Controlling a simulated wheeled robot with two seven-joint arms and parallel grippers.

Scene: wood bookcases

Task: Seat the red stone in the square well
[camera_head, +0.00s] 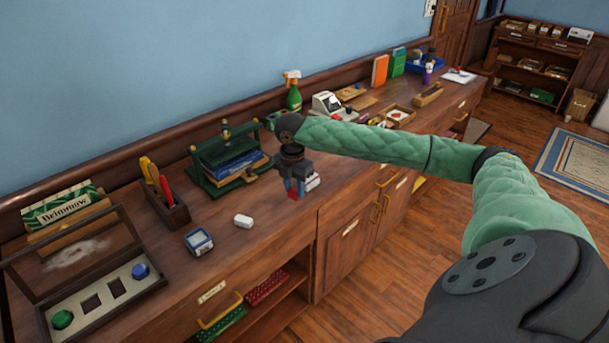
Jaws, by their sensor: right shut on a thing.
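My right gripper (295,188) hangs over the front part of the wooden counter, pointing down. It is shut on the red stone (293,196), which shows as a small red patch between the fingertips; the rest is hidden. The case (157,283) with a pale panel stands at the far left, its lid raised. Its panel has two dark square-looking openings, one (91,303) beside a green round piece (62,319) and one (117,288) beside a blue piece (139,271). My gripper is well to the right of the case. My left gripper is not in view.
A white block (243,221) and a small blue-and-white box (198,241) lie between case and gripper. A green spray bottle (293,97) is farther back.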

